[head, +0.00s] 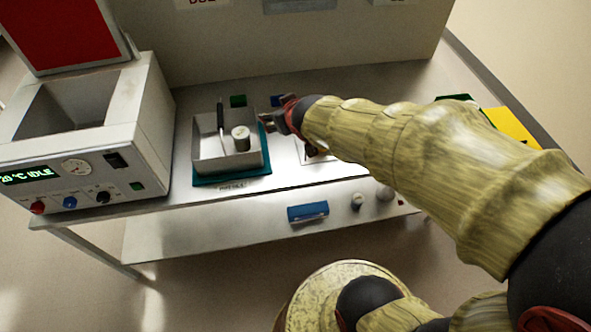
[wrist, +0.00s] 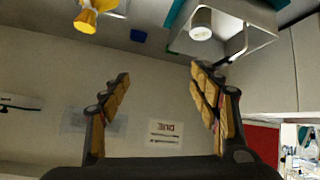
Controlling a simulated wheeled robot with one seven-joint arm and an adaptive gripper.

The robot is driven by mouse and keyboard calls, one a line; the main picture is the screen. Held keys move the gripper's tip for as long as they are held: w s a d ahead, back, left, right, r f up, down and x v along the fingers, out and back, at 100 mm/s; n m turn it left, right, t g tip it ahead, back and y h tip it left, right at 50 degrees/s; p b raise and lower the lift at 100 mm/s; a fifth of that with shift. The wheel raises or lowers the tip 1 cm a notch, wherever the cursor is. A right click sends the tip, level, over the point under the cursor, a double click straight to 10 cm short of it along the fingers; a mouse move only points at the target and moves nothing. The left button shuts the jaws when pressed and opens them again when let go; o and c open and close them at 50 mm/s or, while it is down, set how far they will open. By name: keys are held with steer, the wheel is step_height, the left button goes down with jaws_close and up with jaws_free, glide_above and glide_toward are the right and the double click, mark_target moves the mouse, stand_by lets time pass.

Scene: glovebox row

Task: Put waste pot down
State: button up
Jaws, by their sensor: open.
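A small grey pot with a pale lid (head: 241,138) stands inside the open metal tray (head: 208,168); it also shows in the wrist view (wrist: 201,24). A yellow flared object (wrist: 87,20) stands at the top left of the wrist view, cut by the frame edge. I cannot tell which of these is the waste pot. My gripper (head: 284,122) is just right of the tray, above the bench. Its two fingers (wrist: 160,95) are spread with nothing between them. My arm hides part of the bench behind it, and the yellow object is not seen clearly in the head view.
The tray sits on a teal mat (head: 232,180), with an upright dark tool in it. A bath-like machine (head: 145,125) stands at left. A white marked square (head: 305,152) lies right of the tray. A blue item (head: 308,211) is on the lower shelf. A wall (head: 380,45) closes the back.

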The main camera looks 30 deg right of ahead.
steer(key=s+a+r+g, duration=0.1)
steer(key=s+a, duration=0.1)
steer(key=s, duration=0.5)
steer(key=s+a+r+g+y, duration=0.1)
steer(key=s+a+r, duration=0.1)
steer(key=s, duration=0.6)
steer(key=s+a+r+g, duration=0.1)
steer(key=s+a+g, duration=0.1)
steer(key=s, duration=0.5)
steer(key=shift+s+a+r+m+y, duration=0.3)
steer(key=shift+a+r+y, duration=0.1)
steer(key=shift+a, duration=0.4)
